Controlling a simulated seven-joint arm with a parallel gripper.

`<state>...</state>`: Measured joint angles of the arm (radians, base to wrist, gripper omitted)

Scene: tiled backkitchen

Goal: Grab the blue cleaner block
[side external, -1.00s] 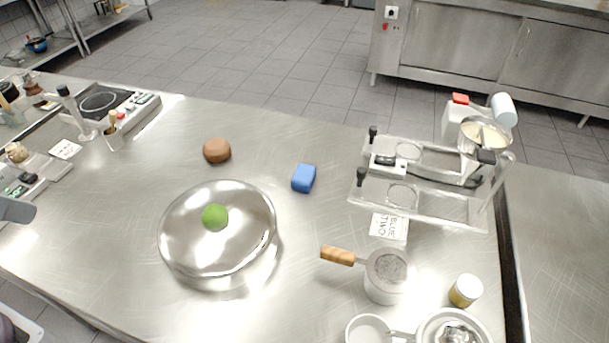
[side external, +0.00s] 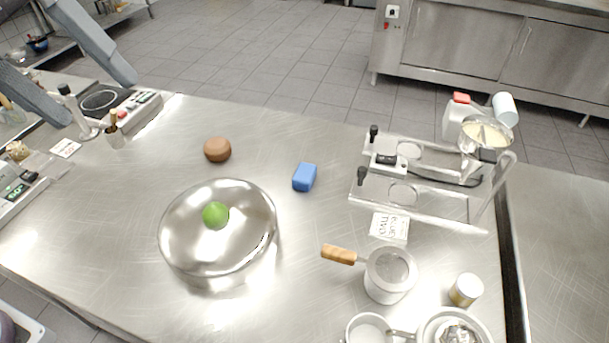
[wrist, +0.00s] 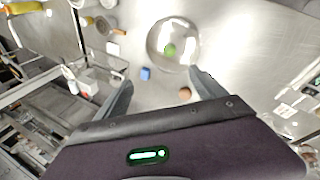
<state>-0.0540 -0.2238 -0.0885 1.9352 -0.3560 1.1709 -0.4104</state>
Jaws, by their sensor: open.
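The blue cleaner block (side external: 305,177) lies on the steel table, right of a brown round object (side external: 217,150) and behind the big lidded pan (side external: 190,245). In the wrist view the blue block (wrist: 146,73) shows small and far off, in line with the gap between my fingers. My gripper (wrist: 161,78) is open, with nothing between its fingers. In the side view the two grey fingers of my gripper (side external: 100,100) reach in from the upper left, high above the table and well left of the block.
The pan's lid has a green ball-like top (side external: 215,215). A wooden-handled pot (side external: 388,284) stands front right of the block. A clear rack (side external: 425,205) with a small device stands to the right. The table around the block is clear.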

